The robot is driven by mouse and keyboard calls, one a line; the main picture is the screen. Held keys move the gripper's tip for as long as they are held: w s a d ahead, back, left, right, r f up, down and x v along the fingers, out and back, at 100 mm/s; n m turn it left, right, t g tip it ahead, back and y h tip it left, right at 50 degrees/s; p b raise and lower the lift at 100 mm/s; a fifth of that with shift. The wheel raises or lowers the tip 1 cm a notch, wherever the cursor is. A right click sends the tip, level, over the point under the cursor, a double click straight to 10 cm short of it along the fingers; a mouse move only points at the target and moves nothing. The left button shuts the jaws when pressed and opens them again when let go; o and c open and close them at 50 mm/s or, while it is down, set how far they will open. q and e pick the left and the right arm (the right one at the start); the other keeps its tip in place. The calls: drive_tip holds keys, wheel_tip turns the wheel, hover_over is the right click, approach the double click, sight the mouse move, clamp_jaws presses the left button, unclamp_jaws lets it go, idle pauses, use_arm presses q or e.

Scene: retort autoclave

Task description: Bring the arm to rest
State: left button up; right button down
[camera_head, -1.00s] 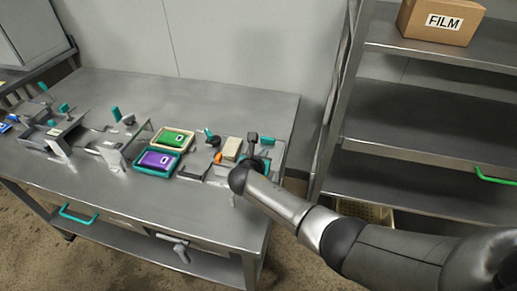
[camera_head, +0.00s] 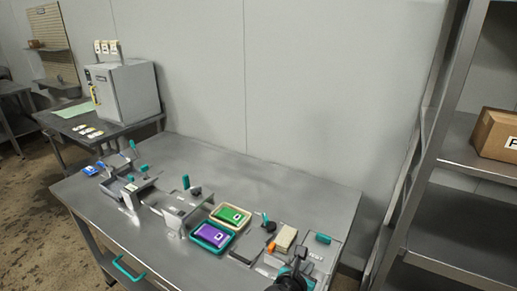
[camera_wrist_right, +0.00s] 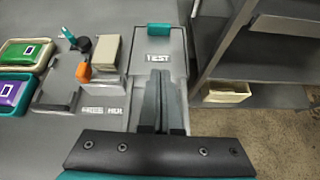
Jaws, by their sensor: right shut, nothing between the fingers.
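My right gripper (camera_wrist_right: 158,95) shows in the right wrist view with its two dark fingers together and nothing between them. It hangs over the right end of the bench, in front of a grey unit marked TEST (camera_wrist_right: 158,57) with a teal handle. I cannot tell its exact height above the unit. In the head view only a dark part of my right arm's end (camera_head: 290,280) shows at the bottom edge, near the same unit (camera_head: 316,256). My left gripper is in neither view.
On the steel bench (camera_head: 315,190) sit a green pack (camera_head: 230,214) and a purple pack (camera_head: 212,235) in trays, a beige block (camera_head: 285,238) and several fixtures with teal handles. A shelf rack (camera_head: 450,260) stands to the right with a carton (camera_head: 497,135). The bench's back is clear.

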drive_tip(key=s+r+m+g+y, duration=0.2)
drive_tip(key=s+m+g+y, duration=0.45)
drive_tip(key=s+m, duration=2.1)
wheel_tip(320, 180, down, 25)
drive_tip(key=s+n+b, duration=0.1)
drive_tip(key=s+b, duration=0.1)
drive_tip(key=b, duration=0.2)
drive_tip(key=s+d+f+g+b, duration=0.2)
drive_tip(key=s+d+f+b, duration=0.1)
drive_tip(key=s+f, duration=1.2)
wheel_tip(320, 180, down, 3)
drive_tip(key=shift+s+f+b, duration=0.15)
drive_tip(key=shift+s+b, duration=0.1)
drive_tip(key=shift+b, duration=0.4)
